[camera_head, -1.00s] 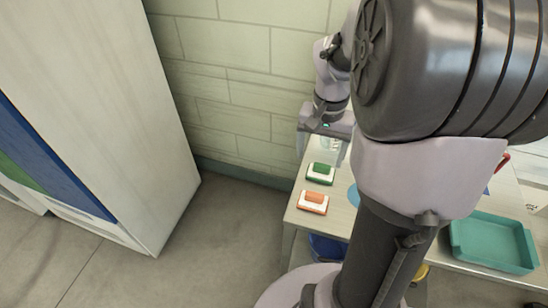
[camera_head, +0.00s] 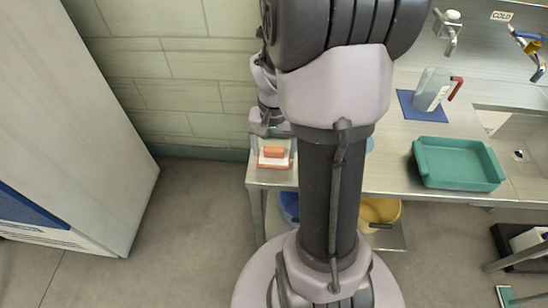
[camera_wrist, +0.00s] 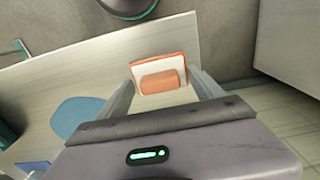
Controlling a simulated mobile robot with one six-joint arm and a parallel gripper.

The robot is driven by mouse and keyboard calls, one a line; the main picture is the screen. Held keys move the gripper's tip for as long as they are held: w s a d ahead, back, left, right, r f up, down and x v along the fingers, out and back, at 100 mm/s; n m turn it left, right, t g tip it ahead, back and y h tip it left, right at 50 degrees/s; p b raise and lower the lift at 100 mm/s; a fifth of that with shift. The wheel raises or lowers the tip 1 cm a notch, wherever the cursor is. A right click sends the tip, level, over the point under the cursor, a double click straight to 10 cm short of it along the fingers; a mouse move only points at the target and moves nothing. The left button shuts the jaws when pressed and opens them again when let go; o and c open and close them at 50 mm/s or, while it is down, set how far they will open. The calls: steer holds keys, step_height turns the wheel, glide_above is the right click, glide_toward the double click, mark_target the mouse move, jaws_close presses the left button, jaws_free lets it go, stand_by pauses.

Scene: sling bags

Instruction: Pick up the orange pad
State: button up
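The orange pad (camera_head: 274,162) is a white slab with an orange edge and an orange block on top. It lies near the left end of the metal table. It also shows in the wrist view (camera_wrist: 158,82), framed between my two fingers. My gripper (camera_head: 272,147) is over the pad with its fingers apart, one on each side in the picture. In the wrist view my gripper (camera_wrist: 162,86) is open and nothing is held. I cannot tell the exact height of the fingertips above the table. The green pad seen earlier is not visible now.
The table (camera_head: 400,165) carries a teal tray (camera_head: 460,180) and a pitcher (camera_head: 432,90) on a blue mat (camera_head: 407,108). A blue round item (camera_wrist: 82,118) lies beside the pad. Blue and yellow bins (camera_head: 378,213) sit below. A tall white cabinet (camera_head: 85,130) stands left.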

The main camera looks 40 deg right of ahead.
steer(key=c, duration=1.4)
steer(key=shift+r, duration=0.15)
